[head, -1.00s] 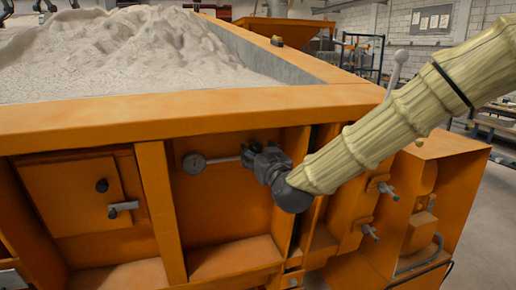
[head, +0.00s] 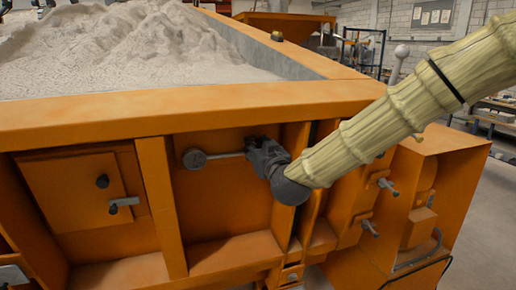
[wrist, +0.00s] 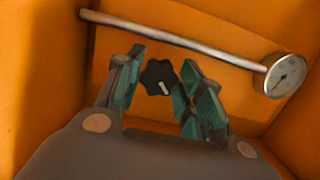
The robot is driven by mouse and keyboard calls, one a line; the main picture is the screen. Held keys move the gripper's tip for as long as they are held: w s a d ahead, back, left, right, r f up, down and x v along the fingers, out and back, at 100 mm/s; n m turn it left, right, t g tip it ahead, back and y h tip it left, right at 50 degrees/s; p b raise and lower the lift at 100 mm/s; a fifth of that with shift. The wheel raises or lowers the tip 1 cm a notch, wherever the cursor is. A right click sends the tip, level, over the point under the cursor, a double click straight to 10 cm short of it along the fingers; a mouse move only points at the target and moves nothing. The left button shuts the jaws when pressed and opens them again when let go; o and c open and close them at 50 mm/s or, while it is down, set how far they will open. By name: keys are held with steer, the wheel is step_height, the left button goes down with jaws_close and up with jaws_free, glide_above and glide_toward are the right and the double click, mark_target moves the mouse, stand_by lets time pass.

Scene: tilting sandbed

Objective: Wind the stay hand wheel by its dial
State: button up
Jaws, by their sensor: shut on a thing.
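The hand wheel is a small black lobed knob (wrist: 158,77) with a white mark, seen in the wrist view. My gripper (wrist: 163,72) has its green-padded fingers on either side of the knob and is shut on it. The round dial (wrist: 285,75) with a pale face sits at the right end of a metal rod (wrist: 180,38) above the knob. In the head view the dial (head: 194,159) is left of my gripper (head: 256,153), inside an orange bay. There, my gripper hides the knob.
Orange walls and ribs (head: 160,200) close in the bay around my gripper. A hatch with a latch (head: 122,204) is on the left. Lever handles (head: 388,187) stick out on the right. The sand-filled bed (head: 130,50) lies above, behind a thick orange rim (head: 210,107).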

steer(key=shift+f, duration=0.1)
steer(key=shift+m+y+b, duration=0.8)
steer(key=shift+m+b, duration=1.5)
steer(key=shift+b, duration=0.65)
steer(key=o, duration=1)
steer(key=v, duration=1.2)
steer(key=shift+r, duration=0.3)
